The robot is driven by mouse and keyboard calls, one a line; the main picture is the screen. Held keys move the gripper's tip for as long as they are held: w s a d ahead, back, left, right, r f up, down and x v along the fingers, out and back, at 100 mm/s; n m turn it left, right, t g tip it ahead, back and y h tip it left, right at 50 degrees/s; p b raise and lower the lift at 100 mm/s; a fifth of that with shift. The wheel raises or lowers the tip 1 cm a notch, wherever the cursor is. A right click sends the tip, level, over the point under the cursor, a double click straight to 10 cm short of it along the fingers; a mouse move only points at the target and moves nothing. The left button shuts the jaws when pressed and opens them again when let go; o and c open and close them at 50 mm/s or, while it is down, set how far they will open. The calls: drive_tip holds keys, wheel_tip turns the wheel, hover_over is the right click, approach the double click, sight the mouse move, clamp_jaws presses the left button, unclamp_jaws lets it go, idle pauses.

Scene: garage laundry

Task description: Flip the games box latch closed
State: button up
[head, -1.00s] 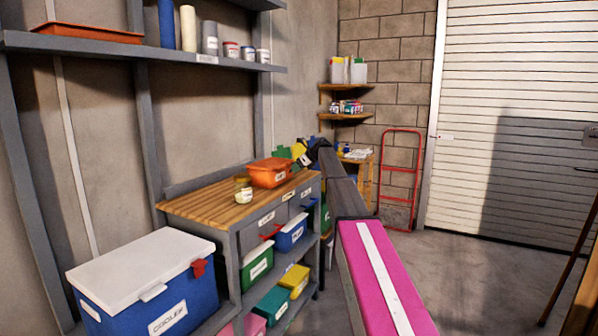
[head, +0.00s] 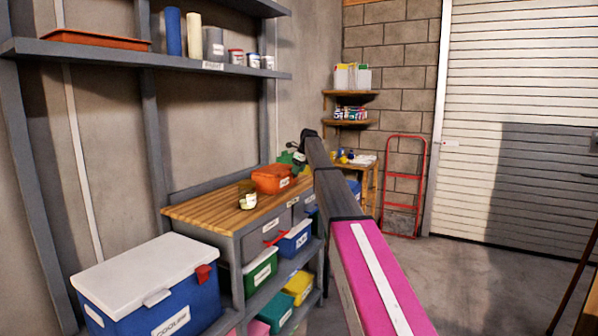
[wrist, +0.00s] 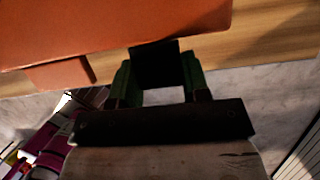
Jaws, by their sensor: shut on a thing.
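An orange box (head: 272,179) with a pale label, too small to read, sits on the wooden workbench at its far end. I cannot tell for certain that it is the games box. In the wrist view the orange box (wrist: 110,28) fills the top, with a small orange tab (wrist: 62,75) sticking out at lower left, possibly a latch. My gripper (wrist: 157,75) has green fingers on either side of a dark block (wrist: 155,62) close against the box's edge. In the head view my gripper (head: 292,158) is small and partly hidden behind the orange box.
A jar (head: 247,196) stands on the workbench (head: 205,212) near the orange box. Labelled blue (head: 294,240), green (head: 262,268) and yellow (head: 299,286) bins fill the shelves below. A white-lidded blue cooler (head: 150,275) stands at front left.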

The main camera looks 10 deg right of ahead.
idle(0.3)
drive_tip(key=o, duration=0.9)
drive_tip(key=v, duration=1)
drive_tip(key=shift+s+r, duration=0.1)
drive_tip(key=shift+r, duration=0.25)
